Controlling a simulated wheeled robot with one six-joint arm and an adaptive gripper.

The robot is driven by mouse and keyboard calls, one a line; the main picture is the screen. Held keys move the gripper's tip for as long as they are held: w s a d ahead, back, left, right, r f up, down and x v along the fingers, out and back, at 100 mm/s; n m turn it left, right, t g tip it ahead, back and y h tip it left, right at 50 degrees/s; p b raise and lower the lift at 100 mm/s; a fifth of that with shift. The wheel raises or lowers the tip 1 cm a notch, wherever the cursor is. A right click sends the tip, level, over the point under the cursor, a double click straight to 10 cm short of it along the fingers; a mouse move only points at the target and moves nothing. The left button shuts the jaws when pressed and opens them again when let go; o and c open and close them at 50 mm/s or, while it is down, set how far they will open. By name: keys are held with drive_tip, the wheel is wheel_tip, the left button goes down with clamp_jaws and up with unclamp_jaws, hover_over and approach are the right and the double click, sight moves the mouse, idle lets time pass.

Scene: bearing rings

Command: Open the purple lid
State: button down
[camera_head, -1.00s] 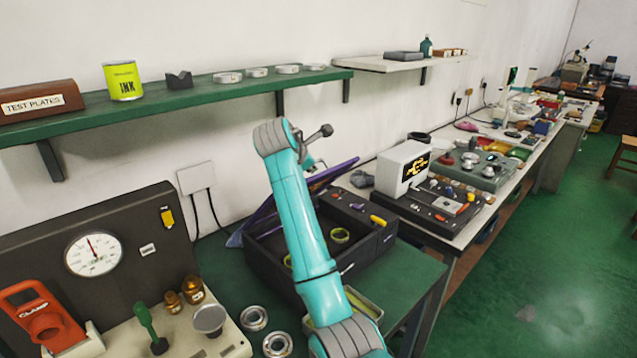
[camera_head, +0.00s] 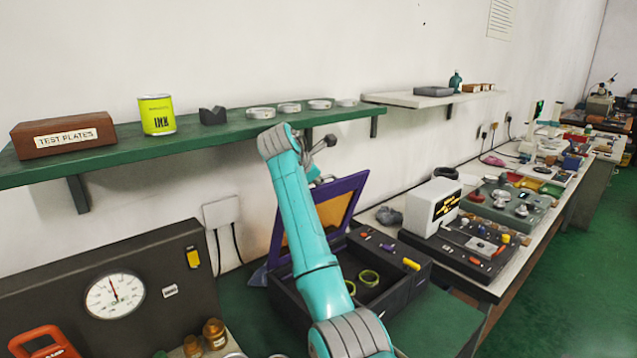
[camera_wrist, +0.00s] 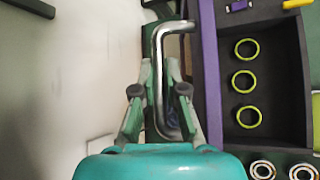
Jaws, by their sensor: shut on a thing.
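The purple lid (camera_head: 352,188) stands raised and steeply tilted at the back of the dark box (camera_head: 412,290), its yellowish inner face partly hidden behind my arm. In the wrist view the lid shows nearly edge-on as a purple strip (camera_wrist: 211,85). A bent chrome handle (camera_wrist: 158,52) sticks out from the lid's outer side. My gripper (camera_wrist: 159,92) is shut on this handle, with a finger on each side of the bar. In the head view my arm mostly hides the gripper. Yellow-green rings (camera_wrist: 243,80) lie inside the open box.
A green wall shelf (camera_head: 225,130) runs above the bench, with an ink tin (camera_head: 157,115) and several metal rings. A wall socket (camera_head: 221,212) with cables is left of the lid. A gauge panel (camera_head: 150,265) stands at left. A white display unit (camera_head: 433,205) is right of the box.

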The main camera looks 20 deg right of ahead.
drive_tip(key=c, duration=1.5)
unclamp_jaws()
drive_tip(key=v, duration=1.2)
